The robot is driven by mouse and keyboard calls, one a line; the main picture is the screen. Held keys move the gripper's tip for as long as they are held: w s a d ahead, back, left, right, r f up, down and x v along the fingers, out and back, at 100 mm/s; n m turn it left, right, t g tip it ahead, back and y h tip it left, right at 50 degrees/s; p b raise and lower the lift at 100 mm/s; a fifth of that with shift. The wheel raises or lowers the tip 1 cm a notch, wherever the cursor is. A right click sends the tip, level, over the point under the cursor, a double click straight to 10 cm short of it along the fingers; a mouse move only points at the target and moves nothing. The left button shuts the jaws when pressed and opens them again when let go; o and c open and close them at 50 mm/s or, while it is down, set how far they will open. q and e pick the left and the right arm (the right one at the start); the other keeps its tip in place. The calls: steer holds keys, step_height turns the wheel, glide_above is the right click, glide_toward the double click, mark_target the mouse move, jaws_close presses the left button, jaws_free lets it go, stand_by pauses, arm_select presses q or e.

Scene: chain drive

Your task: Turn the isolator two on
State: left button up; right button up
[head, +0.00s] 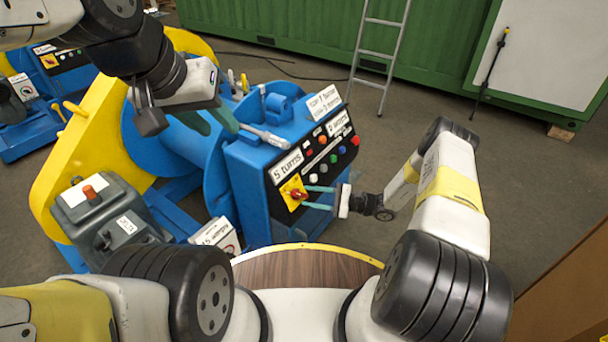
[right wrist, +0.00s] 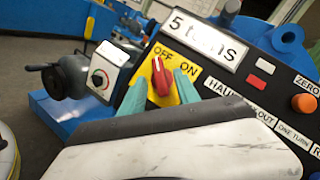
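The isolator is a red rotary knob (head: 297,194) on a yellow plate, low on the left of the blue machine's black control panel (head: 317,150). In the right wrist view, the red knob (right wrist: 161,78) has its upper end toward the OFF mark; ON is printed to its right. I cannot read an isolator number there. My right gripper (head: 306,197) is at the panel, its teal fingers (right wrist: 160,92) on either side of the knob with yellow plate showing between. My left gripper (head: 220,128) is open and empty above the blue drum, left of a grey lever (head: 264,136).
A "5 turns" sign (head: 287,167) sits above the knob, and several coloured buttons lie right of it. A grey box with an orange knob (head: 92,193) stands at left. Another blue machine (head: 45,110) is at far left. Floor right of the panel is clear.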

mark_target(299, 195)
steer(key=shift+x, duration=1.3)
jaws_close()
